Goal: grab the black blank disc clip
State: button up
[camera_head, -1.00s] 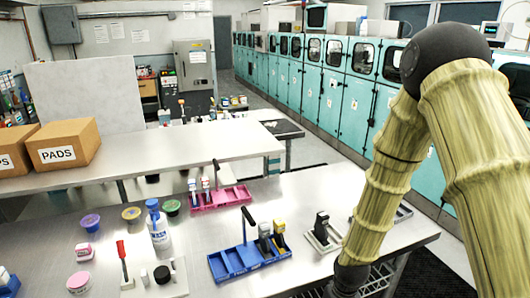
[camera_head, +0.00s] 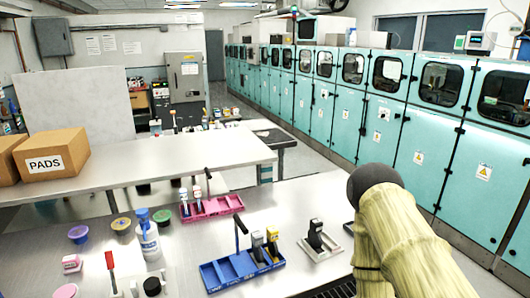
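A small black clip-like piece (camera_head: 316,234) stands upright on a light square base at the right part of the near table. A blue tray (camera_head: 222,276) to its left holds a dark clip-like piece (camera_head: 257,244) and a yellow-topped one (camera_head: 272,237), side by side at its right end. A dark upright post rises from the tray's back. I cannot tell from here which piece is the blank disc clip. My arm shows at the lower right, to the right of these pieces. My gripper is out of view below the frame.
A pink tray (camera_head: 228,205) with white bottles stands behind the blue tray. A white bottle with a blue cap (camera_head: 148,238), small bowls and a red-handled tool (camera_head: 110,268) are at left. A PADS box (camera_head: 52,154) sits on the farther table. Teal cabinets line the right.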

aim_at(315, 240)
jog(key=u, duration=2.05)
jog(key=k, duration=1.15)
jog(key=z, duration=1.55)
jog(key=i, duration=0.5)
jog(key=u, duration=0.1)
